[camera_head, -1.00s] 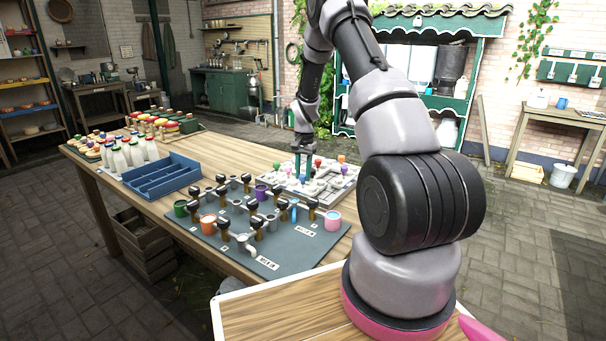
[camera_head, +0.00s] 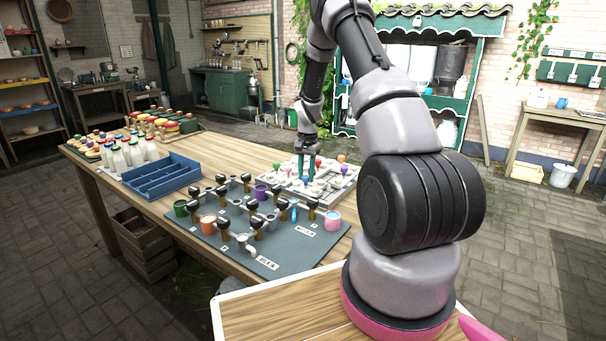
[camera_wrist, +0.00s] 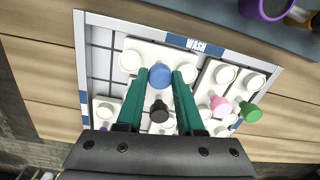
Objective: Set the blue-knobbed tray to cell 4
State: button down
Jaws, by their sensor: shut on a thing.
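The blue-knobbed tray (camera_wrist: 147,47) is a white piece with a blue knob, lying in the grey-framed grid board at its top side in the wrist view, near the WASH label. My gripper (camera_wrist: 161,70) has its two green fingers closed on either side of the blue knob (camera_wrist: 160,76). In the head view my gripper (camera_head: 305,168) reaches down over the board, and the blue knob is hard to make out there. I cannot read a cell number 4 in either view.
Other white trays with black, pink (camera_wrist: 221,106) and green (camera_wrist: 250,112) knobs sit close around it in the grid. Bare grid cells (camera_wrist: 101,62) show at the left. A dark mat (camera_head: 225,228) with cups and dark-handled tools lies in front. A blue divided crate (camera_head: 160,178) stands to the left.

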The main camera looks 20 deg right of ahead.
aim_at(318, 193)
jog(key=s+d, duration=0.1)
jog(key=s, duration=0.1)
jog(key=s+d, duration=0.1)
jog(key=s, duration=0.1)
jog(key=shift+d, duration=0.35)
jog(key=shift+s, duration=0.1)
jog(key=c, duration=0.5)
grip_release()
jog(key=shift+s+d, duration=0.1)
jog(key=shift+r, duration=0.1)
jog(key=shift+r, duration=0.35)
notch_tip(318, 193, up, 10)
jog(key=shift+d+f, duration=0.1)
